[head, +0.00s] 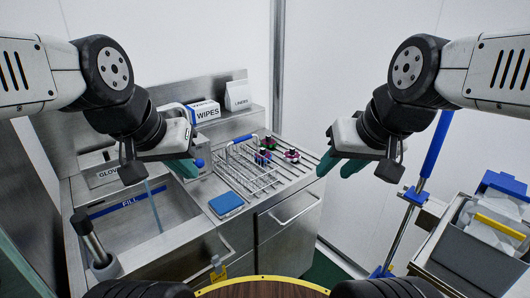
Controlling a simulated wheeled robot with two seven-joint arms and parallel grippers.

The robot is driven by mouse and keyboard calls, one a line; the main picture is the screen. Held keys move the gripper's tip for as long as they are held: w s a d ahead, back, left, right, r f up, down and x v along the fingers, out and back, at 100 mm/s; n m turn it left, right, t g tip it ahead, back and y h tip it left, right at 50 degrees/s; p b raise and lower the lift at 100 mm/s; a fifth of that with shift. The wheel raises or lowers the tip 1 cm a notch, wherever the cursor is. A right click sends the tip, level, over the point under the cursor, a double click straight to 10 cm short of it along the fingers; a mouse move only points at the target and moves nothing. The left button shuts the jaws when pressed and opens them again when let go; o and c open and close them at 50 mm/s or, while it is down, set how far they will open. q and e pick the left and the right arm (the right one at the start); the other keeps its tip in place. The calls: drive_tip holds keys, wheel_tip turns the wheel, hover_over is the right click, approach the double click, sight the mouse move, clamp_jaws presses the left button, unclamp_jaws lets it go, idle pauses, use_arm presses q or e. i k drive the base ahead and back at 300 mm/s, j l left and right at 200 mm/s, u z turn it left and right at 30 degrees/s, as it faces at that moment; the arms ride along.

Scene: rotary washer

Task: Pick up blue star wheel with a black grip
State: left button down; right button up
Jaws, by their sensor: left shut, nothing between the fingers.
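A small wheel with blue and a dark top (262,158) stands at the wire rack on the ribbed steel drainboard. It looks like the blue star wheel, but its shape and grip are too small to make out clearly. My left gripper (186,168) is shut and empty, above the sink edge to the left of the wheel. My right gripper (341,168) is to the right of the drainboard, its teal fingers apart and empty. Neither gripper touches the wheel.
Close by are a pink-rimmed wheel (291,156) and a red-and-green one (269,143). The wire rack (245,175) surrounds part of the area. A blue sponge (226,204) lies in front. The sink (150,215) is left; a grey bin (470,245) is right.

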sight(266, 154)
drive_tip(key=i+l+u, duration=0.15)
drive_tip(key=u, duration=0.2)
drive_tip(key=i+l+u, duration=0.15)
drive_tip(key=u, duration=0.2)
drive_tip(key=i+l+u, duration=0.35)
drive_tip(key=k+j, duration=0.1)
